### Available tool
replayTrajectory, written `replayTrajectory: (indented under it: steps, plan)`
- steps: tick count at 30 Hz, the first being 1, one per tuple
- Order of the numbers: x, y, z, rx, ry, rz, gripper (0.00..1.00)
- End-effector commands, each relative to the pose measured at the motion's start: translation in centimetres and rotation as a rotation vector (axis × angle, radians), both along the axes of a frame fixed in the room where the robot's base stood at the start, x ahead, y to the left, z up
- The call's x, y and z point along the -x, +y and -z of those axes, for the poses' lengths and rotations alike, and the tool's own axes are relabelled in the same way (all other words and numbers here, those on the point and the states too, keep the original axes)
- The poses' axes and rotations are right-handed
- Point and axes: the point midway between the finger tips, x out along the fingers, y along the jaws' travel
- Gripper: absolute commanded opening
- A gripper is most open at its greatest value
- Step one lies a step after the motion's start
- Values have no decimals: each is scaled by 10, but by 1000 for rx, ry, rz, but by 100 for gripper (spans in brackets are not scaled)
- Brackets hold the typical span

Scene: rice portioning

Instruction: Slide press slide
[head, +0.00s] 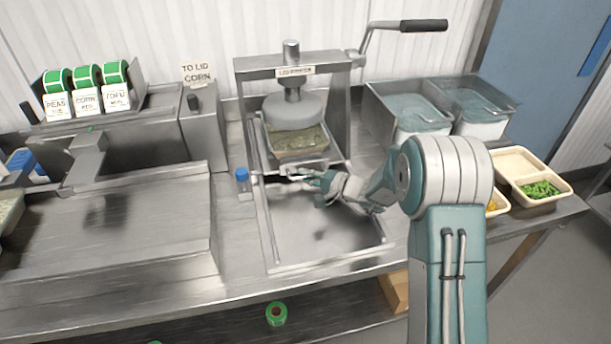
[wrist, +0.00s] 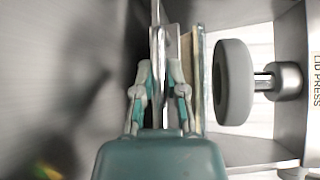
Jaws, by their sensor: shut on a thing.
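The lid press (head: 292,110) stands at the middle back of the steel counter, with a round grey plunger and a long-handled lever (head: 424,26). A slide (head: 276,262) runs in a tray-like frame forward from under the press. A container with a film-like top (head: 297,141) sits on the slide beneath the plunger. My gripper (head: 308,178) is at the slide's front bar, in front of the container. In the wrist view, my gripper's fingers (wrist: 160,85) are closed on the slide's upright metal bar (wrist: 172,50). The plunger (wrist: 233,82) shows to the right, beside the container's edge.
Label rolls (head: 87,80) marked peas, corn and tofu stand at the left. Steel bins (head: 408,105) are at the back right. A tray with green peas (head: 540,190) is at the right edge. The slide's front area is empty.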

Motion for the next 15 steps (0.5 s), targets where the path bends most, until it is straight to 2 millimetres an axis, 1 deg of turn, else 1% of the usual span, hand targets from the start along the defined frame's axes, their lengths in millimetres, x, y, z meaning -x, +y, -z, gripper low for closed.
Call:
replayTrajectory:
  steps: [1,12,13,15]
  plan:
    - [1,0,5,7,10,2,0]
    - [0,0,5,7,8,5,0]
    - [0,0,5,7,8,5,24]
    - [0,0,4,7,8,5,51]
